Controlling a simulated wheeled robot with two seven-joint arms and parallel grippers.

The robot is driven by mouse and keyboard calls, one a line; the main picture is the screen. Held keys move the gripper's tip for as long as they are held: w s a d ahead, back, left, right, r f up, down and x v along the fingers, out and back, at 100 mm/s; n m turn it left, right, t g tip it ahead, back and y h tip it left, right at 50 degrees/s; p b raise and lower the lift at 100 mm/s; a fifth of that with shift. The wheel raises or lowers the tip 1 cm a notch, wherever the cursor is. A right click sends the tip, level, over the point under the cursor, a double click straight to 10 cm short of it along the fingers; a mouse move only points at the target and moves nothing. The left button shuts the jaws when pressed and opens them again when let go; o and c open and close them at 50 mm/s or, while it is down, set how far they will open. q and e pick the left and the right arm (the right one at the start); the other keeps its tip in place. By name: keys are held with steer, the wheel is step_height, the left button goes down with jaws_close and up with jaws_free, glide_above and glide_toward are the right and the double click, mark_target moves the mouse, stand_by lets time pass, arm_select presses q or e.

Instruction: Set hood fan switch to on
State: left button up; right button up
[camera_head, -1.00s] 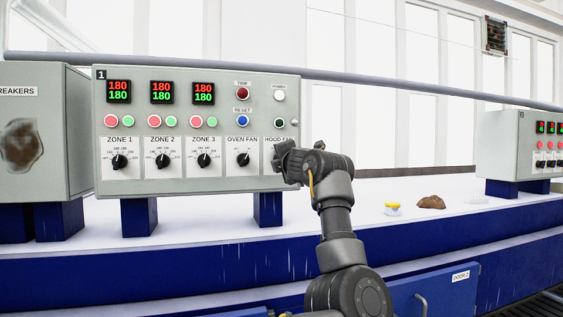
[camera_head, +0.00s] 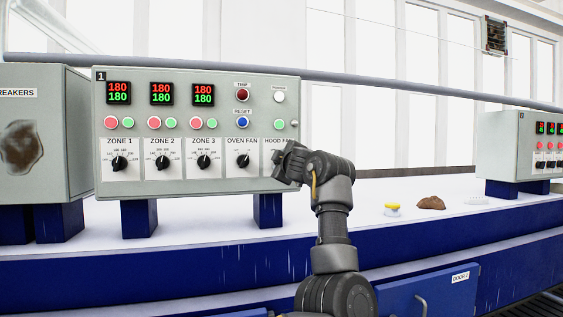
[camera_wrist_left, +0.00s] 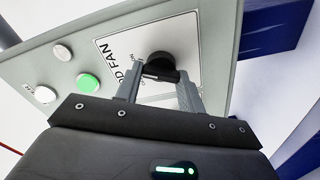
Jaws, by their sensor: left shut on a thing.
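The hood fan switch is a black rotary knob (camera_wrist_left: 159,62) on a white HOOD FAN plate (camera_wrist_left: 117,55), seen in the left wrist view. In the head view my gripper hides the knob, and only the top of its plate (camera_head: 277,141) shows. My left gripper (camera_head: 284,164) is at the lower right corner of the grey control panel (camera_head: 225,183). In the left wrist view its two grey fingers (camera_wrist_left: 160,84) are shut on the knob, one on each side. The knob's pointer and setting cannot be read. My right gripper is not in view.
The OVEN FAN knob (camera_head: 243,160) is close to the left of my gripper. A yellow-topped button (camera_head: 392,208) and a brown lump (camera_head: 430,203) lie on the white surface to the right.

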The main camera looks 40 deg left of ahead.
arm_select(q)
steer(key=shift+f+m, duration=0.1)
steer(key=shift+m, duration=0.3)
steer(key=o, duration=1)
steer(key=shift+d, duration=0.1)
steer(key=b+v, duration=0.5)
steer(key=v, duration=0.5)
steer(key=shift+s+d, duration=0.25)
steer(key=shift+s, duration=0.05)
